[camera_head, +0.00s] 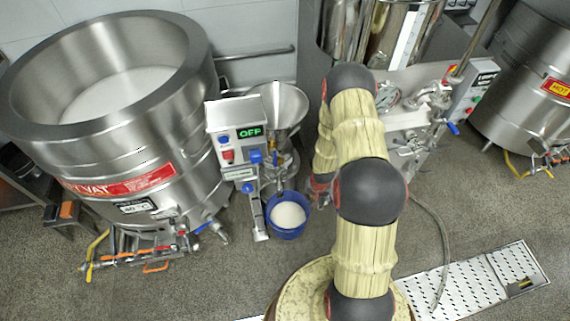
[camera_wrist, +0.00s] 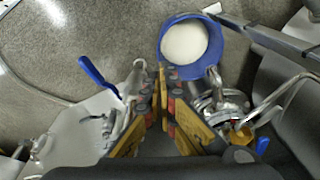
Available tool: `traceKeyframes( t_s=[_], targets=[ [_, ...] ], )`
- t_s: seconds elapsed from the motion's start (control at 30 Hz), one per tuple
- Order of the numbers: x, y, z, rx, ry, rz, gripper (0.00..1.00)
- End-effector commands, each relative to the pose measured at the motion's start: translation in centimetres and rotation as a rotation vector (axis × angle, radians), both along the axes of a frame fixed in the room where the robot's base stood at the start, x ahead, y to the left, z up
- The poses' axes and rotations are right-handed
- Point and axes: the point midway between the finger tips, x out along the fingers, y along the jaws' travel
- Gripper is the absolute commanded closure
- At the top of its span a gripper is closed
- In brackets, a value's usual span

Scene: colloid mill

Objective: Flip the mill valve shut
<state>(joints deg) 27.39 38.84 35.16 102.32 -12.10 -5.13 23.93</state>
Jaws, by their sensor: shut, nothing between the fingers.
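The colloid mill has a steel funnel (camera_head: 284,105) and a control box with a green "OFF" display (camera_head: 250,132). A small valve with a blue handle (camera_head: 275,146) and yellow part sits below the funnel. In the wrist view, a blue handle (camera_wrist: 262,146) shows beside a yellow fitting (camera_wrist: 240,136) and the mill's steel fittings (camera_wrist: 220,106) at right. I cannot tell whether the valve is open or shut. My gripper (camera_wrist: 161,72) is shut and empty, left of these fittings in the wrist view and apart from the blue handle. My arm mostly hides it in the head view.
A blue bucket (camera_head: 288,232) of white liquid stands on the floor below the mill. A large steel vat (camera_head: 150,140) stands at left. Steel equipment with another blue lever (camera_head: 453,128) stands at right.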

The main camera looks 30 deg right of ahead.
Motion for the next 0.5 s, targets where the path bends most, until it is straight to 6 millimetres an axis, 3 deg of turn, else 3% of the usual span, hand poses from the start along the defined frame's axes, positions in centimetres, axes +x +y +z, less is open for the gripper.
traceKeyframes(
  t_s=[0.03,0.3,0.4,0.5],
  targets=[
    [-0.1,-0.2,-2.4,0.005,-0.029,-0.032,1.0],
    [0.4,0.0,-12.7,0.058,-0.297,-0.25,1.0],
    [2.3,0.1,-14.2,0.105,-0.483,-0.365,1.0],
    [5.4,-0.2,-13.1,0.176,-0.696,-0.47,1.0]
  ],
)
